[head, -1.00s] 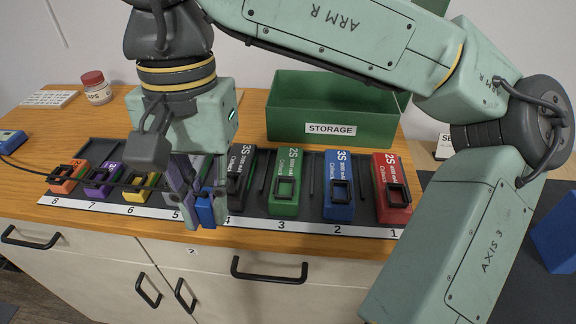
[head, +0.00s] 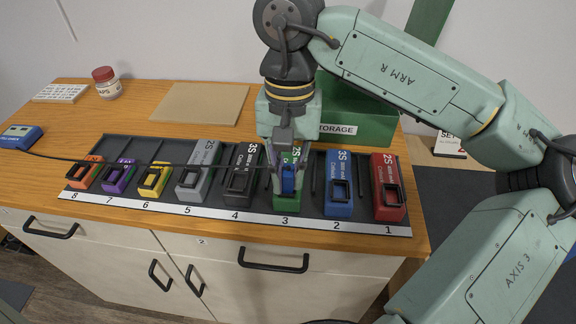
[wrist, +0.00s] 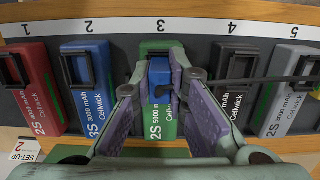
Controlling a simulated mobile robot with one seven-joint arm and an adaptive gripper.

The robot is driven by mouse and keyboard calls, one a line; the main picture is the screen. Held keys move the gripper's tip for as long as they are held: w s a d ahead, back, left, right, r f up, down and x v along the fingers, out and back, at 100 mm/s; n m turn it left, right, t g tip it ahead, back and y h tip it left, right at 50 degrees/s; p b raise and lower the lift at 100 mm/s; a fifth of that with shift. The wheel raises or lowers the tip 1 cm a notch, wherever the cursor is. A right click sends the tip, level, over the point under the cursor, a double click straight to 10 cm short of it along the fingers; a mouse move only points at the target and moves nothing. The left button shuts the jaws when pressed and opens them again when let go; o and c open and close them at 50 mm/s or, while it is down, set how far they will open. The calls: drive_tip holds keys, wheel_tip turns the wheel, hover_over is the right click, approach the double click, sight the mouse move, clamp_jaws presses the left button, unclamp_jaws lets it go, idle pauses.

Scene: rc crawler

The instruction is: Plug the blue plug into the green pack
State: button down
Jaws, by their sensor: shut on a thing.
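The blue plug (head: 289,179) is between the fingers of my gripper (head: 287,185), which is shut on it. The wrist view also shows the plug (wrist: 160,76) between the fingertips (wrist: 160,80), with a black cable leaving it to the right. The green pack (head: 288,203) sits at number 3 in the rack; the wrist view shows its label side (wrist: 158,122). The plug is over the green pack's socket end, lined up with it in the wrist view. The plug and fingers hide the socket, so I cannot tell whether they touch.
The blue pack (head: 339,200) at 2 and dark pack (head: 240,180) at 4 flank it. The red pack (head: 388,190) is at 1. The cable runs left across smaller packs to a blue box (head: 20,136). A green storage bin (head: 375,130) stands behind.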

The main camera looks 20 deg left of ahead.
sight(289, 164)
drive_tip(key=c, duration=1.6)
unclamp_jaws()
drive_tip(key=shift+f, duration=0.1)
drive_tip(key=r, duration=0.4)
drive_tip(key=w+r, duration=0.1)
drive_tip(key=r, duration=0.7)
drive_tip(key=shift+w+a+b, duration=0.2)
drive_tip(key=shift+b, duration=0.1)
